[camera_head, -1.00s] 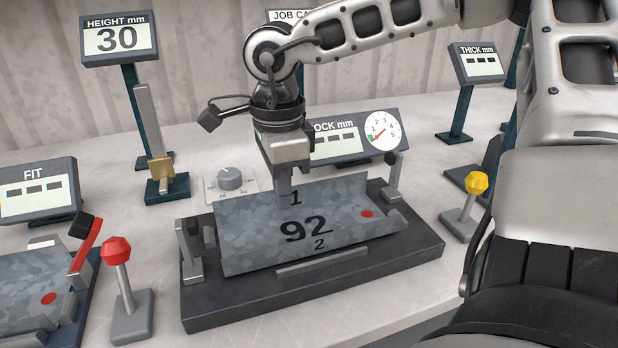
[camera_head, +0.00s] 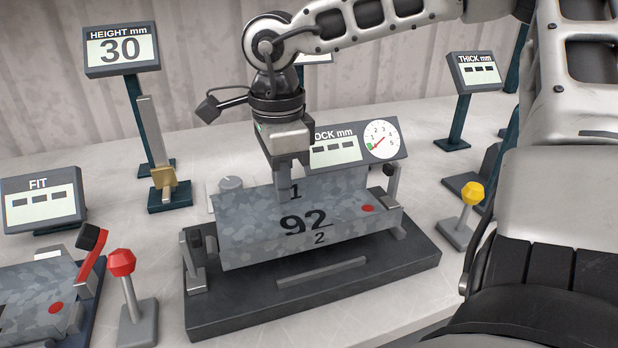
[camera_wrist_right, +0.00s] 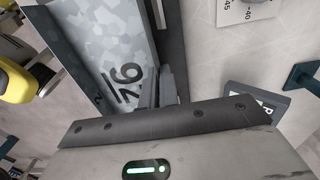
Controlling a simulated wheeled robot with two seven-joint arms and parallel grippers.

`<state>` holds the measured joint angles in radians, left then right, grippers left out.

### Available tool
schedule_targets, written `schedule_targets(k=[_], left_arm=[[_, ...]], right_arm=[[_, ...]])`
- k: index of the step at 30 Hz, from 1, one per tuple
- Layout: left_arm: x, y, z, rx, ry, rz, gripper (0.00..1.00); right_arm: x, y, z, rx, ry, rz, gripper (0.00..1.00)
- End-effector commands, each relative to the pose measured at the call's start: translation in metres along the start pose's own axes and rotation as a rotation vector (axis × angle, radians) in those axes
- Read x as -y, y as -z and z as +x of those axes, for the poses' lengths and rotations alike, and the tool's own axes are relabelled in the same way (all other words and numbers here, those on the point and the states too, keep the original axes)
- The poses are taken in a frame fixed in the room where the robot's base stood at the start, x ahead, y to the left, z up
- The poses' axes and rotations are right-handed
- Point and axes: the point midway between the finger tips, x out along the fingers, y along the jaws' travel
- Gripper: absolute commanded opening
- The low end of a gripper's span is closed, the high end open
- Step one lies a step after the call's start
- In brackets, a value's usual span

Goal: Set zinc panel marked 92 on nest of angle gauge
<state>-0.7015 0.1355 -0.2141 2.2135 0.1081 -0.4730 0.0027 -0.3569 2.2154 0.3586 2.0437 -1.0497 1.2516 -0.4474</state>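The zinc panel marked 92 (camera_head: 255,232) is a bent, mottled grey sheet with a red dot at its right end. It is raised a little above the dark fixture base (camera_head: 330,293), between the side clamps, with a gap under its front edge. My right gripper (camera_head: 286,188) is shut on its upper flange near the figure 1. In the right wrist view the panel (camera_wrist_right: 92,38) lies beside the fingers (camera_wrist_right: 166,88). My left gripper is not in view. No nest is labelled as the angle gauge in these frames.
A similar panel (camera_head: 30,300) lies in a fixture with a red lever (camera_head: 90,262) at the lower left, below the FIT display (camera_head: 42,200). A red knob (camera_head: 122,263) and a yellow knob (camera_head: 473,194) flank the dark base. The HEIGHT display (camera_head: 122,48) reads 30.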

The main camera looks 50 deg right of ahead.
Motion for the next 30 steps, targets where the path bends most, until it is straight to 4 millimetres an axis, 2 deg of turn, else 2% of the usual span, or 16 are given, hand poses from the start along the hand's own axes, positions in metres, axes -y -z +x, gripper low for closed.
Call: schedule_targets(k=[19,30], left_arm=[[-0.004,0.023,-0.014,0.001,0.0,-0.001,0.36],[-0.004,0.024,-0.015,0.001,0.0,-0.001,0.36]], right_arm=[[0.0,0.0,-0.042,0.0,0.002,0.0,0.0],[0.0,0.0,-0.045,0.0,0.002,0.0,0.0]])
